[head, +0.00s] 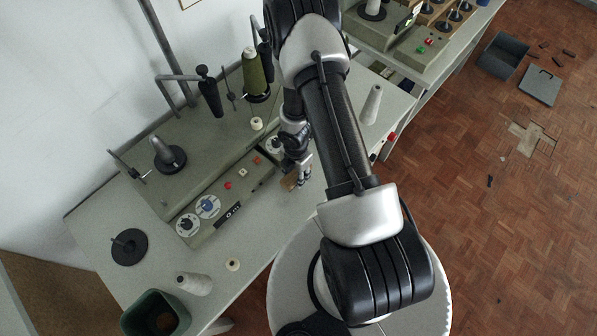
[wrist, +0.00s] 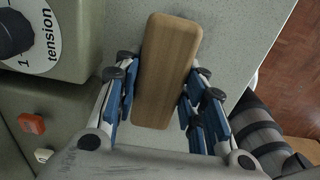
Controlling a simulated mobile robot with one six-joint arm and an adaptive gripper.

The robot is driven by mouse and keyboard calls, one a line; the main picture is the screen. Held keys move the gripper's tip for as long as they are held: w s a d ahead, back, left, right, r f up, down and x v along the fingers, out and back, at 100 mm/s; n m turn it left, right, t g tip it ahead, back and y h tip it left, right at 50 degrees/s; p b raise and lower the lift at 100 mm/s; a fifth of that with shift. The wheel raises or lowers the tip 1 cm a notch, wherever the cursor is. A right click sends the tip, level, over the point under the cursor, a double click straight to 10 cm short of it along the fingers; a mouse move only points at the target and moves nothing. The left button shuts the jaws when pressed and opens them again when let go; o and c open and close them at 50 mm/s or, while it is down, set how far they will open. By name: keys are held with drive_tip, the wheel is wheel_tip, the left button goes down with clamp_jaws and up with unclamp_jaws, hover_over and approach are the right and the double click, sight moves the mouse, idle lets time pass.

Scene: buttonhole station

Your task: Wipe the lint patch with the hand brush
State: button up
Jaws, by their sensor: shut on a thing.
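The hand brush (wrist: 168,65) has a plain wooden back and lies between the blue finger pads in the wrist view. My gripper (wrist: 157,98) is shut on its sides. In the head view my gripper (head: 302,176) is low over the pale tabletop, just in front of the machine's control panel, and the brush (head: 289,183) shows as a small brown piece at its tip. The bristles are hidden below the wooden back, so I cannot tell whether they touch the table. I cannot make out the lint patch in either view.
The green-grey machine (head: 220,207) with dials and buttons stands close to the left of my gripper. A white cone (head: 371,104) stands to the right on the table. A thread cone (head: 194,284), small spool (head: 232,265) and green bin (head: 157,315) are at the front left.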

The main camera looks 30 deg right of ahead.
drive_tip(key=shift+w+a+r+p, duration=0.2)
drive_tip(key=shift+w+p, duration=0.35)
drive_tip(key=shift+p, duration=0.9)
drive_tip(key=w+p, duration=0.1)
drive_tip(key=p, duration=0.3)
drive_tip(key=shift+a+f, duration=0.1)
drive_tip(key=shift+a, duration=0.05)
drive_tip(key=shift+w+a+f+p, duration=0.1)
drive_tip(key=shift+f+p, duration=0.1)
drive_tip(key=shift+p, duration=0.75)
drive_tip(key=shift+f+b, duration=0.15)
drive_tip(key=shift+b, duration=0.55)
drive_tip(key=b, duration=0.3)
drive_tip(key=shift+s, duration=0.3)
drive_tip(key=s+b, duration=0.1)
drive_tip(key=b, duration=0.2)
drive_tip(key=s+d+b, duration=0.1)
drive_tip(key=b, duration=0.2)
drive_tip(key=shift+s+b, duration=0.3)
drive_tip(key=shift+b, duration=0.1)
drive_tip(key=shift+s+b, duration=0.25)
drive_tip(key=shift+b, duration=0.15)
drive_tip(key=shift+s+d, duration=0.1)
drive_tip(key=shift+d, duration=0.05)
